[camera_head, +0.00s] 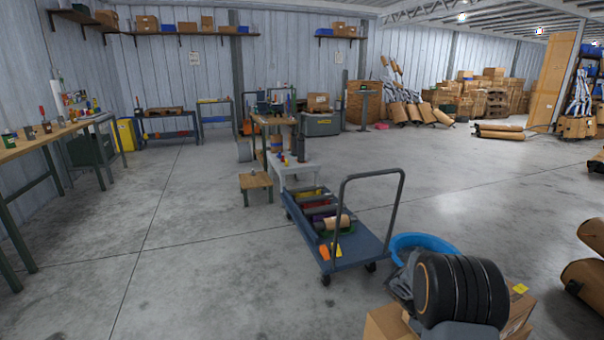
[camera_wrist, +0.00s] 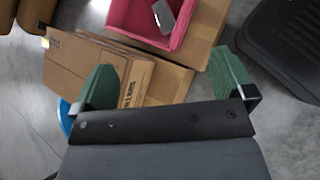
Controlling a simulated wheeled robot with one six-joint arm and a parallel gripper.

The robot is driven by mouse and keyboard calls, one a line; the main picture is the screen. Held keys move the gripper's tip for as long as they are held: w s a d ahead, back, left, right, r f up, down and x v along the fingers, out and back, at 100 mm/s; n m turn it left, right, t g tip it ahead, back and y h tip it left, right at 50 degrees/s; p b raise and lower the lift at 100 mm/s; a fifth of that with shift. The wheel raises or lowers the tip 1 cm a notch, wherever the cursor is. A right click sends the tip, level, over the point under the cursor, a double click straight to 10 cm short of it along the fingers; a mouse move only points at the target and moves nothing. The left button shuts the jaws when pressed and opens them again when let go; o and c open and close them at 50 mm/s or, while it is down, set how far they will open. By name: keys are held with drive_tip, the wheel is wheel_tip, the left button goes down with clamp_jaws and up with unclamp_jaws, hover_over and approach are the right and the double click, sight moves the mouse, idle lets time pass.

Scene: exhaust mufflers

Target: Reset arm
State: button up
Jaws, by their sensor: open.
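My gripper (camera_wrist: 165,75) shows in the wrist view with its two green fingers spread wide apart. Nothing is held between them. Below and beyond the fingers are flattened or closed cardboard boxes (camera_wrist: 75,68) and a red-pink bin (camera_wrist: 125,15) with a small grey item (camera_wrist: 163,16) in it. I cannot make out my gripper in the head view.
A blue cart (camera_head: 352,248) carrying several cylinders and coloured items stands ahead. A workbench (camera_head: 48,136) lines the left. The left floor is clear.

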drive_tip(key=s+a+r+m+t+y+p, duration=0.2)
drive_tip(key=a+r+p, duration=0.4)
drive_tip(key=r, duration=0.6)
drive_tip(key=s+a+r+m+t+y+p, duration=0.3)
drive_tip(key=s+a+r+p, duration=0.3)
drive_tip(key=r, duration=0.6)
drive_tip(key=s+a+r+m+t+y+p, duration=0.3)
drive_tip(key=s+a+r+p, duration=0.2)
drive_tip(key=a+r, duration=0.5)
wheel_tip(320, 180, up, 2)
drive_tip(key=shift+r+y+p, duration=0.25)
drive_tip(key=shift+y+p, duration=0.15)
drive_tip(key=shift+p, duration=0.7)
